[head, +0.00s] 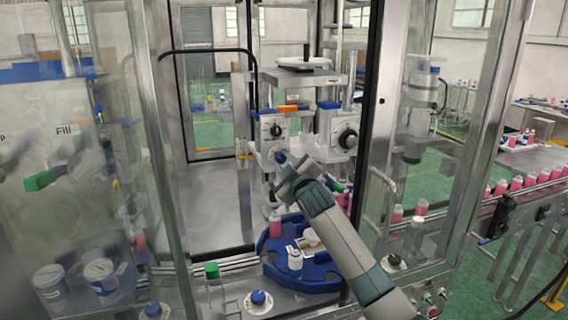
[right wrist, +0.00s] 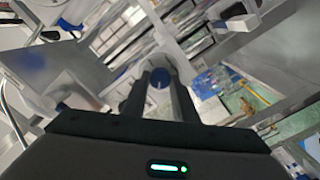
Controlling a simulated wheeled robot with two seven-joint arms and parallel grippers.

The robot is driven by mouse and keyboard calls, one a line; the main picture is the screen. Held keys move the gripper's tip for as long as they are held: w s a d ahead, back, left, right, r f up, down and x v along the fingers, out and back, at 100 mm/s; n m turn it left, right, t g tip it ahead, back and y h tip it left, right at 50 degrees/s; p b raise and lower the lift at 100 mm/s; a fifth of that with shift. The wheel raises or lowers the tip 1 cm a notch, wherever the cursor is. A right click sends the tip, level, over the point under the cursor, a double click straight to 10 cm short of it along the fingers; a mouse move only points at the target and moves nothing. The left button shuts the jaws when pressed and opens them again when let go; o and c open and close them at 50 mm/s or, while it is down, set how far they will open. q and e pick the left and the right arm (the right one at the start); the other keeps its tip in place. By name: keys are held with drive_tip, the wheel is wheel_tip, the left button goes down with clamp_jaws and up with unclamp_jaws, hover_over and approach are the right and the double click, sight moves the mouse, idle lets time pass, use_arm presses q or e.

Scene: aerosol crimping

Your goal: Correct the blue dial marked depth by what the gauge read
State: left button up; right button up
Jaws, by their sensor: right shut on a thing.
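The blue dial (head: 280,157) sits low on the front of a white crimping head block inside the machine. My right gripper (head: 284,167) reaches in from the lower right and is shut on the dial. The depth marking and scale are too small to read. I cannot pick out the gauge or any reading. My left gripper is not in view.
A black-pointer dial (head: 276,130) is just above, and a large black knob (head: 348,139) is to the right. Below is a blue rotary plate (head: 290,273) with bottles. A clear door and metal posts flank the opening. Blue knobs (head: 258,298) stand on the front deck.

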drive_tip(key=o, duration=1.1)
drive_tip(key=shift+c, duration=0.2)
drive_tip(key=shift+s, duration=0.1)
drive_tip(key=shift+b+v, duration=0.45)
drive_tip(key=shift+v, duration=0.35)
drive_tip(key=b+v, duration=0.5)
drive_tip(key=v, duration=1)
drive_tip(key=shift+s+b, duration=0.3)
drive_tip(key=shift+d, duration=0.1)
